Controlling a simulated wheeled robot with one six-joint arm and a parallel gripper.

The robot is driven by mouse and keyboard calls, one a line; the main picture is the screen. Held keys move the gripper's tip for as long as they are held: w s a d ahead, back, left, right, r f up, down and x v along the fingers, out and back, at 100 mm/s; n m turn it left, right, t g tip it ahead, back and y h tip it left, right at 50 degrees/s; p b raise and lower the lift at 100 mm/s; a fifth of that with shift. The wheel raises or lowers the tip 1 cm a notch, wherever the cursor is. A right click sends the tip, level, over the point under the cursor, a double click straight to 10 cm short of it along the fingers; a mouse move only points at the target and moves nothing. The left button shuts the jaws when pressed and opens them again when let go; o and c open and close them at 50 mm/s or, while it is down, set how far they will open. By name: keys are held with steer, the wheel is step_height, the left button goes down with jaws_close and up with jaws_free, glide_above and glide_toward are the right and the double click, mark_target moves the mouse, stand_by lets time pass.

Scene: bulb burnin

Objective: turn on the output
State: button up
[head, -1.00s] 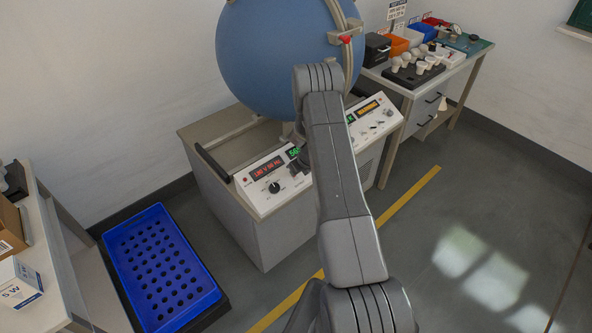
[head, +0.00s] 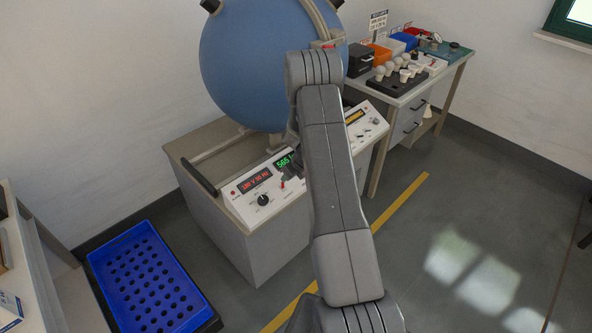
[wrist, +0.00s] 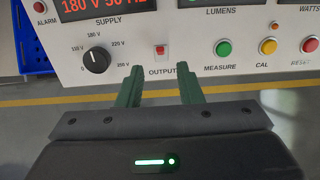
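The output switch (wrist: 160,51) is a small red rocker on the white panel (wrist: 140,72), above the label OUTPUT in the wrist view. It also shows as a red spot on the panel in the head view (head: 283,184). My gripper (wrist: 160,75) has two green fingers spread apart with nothing between them. The fingertips are just below the switch in the picture, on either side of it. I cannot tell whether they touch the panel. In the head view my arm hides part of the panel and the gripper is mostly hidden.
The panel also bears a black supply knob (wrist: 95,60), a red 180 V display (wrist: 105,6), a green measure button (wrist: 223,48), a yellow cal button (wrist: 268,46) and a red alarm lamp (wrist: 39,6). A blue sphere (head: 265,70) stands behind. A blue crate (head: 150,280) is at left.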

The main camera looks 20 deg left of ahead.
mark_target(284, 184)
steer(key=v, duration=0.6)
steer(key=shift+d+r+b, duration=0.2)
steer(key=shift+r+b, duration=0.15)
steer(key=shift+b, duration=0.1)
steer(key=p+x, duration=0.2)
steer(key=x, duration=1.1)
steer(key=shift+a+f+p, duration=0.15)
steer(key=shift+f+p, duration=0.25)
steer(key=shift+r, duration=0.1)
steer(key=shift+f+b, duration=0.35)
steer(key=shift+b, duration=0.4)
steer(key=shift+y+b, duration=0.4)
steer(key=shift+b, duration=0.85)
stand_by(0.4)
steer(key=d+t+y+b, duration=0.1)
steer(key=b, duration=0.4)
steer(key=shift+s, duration=0.1)
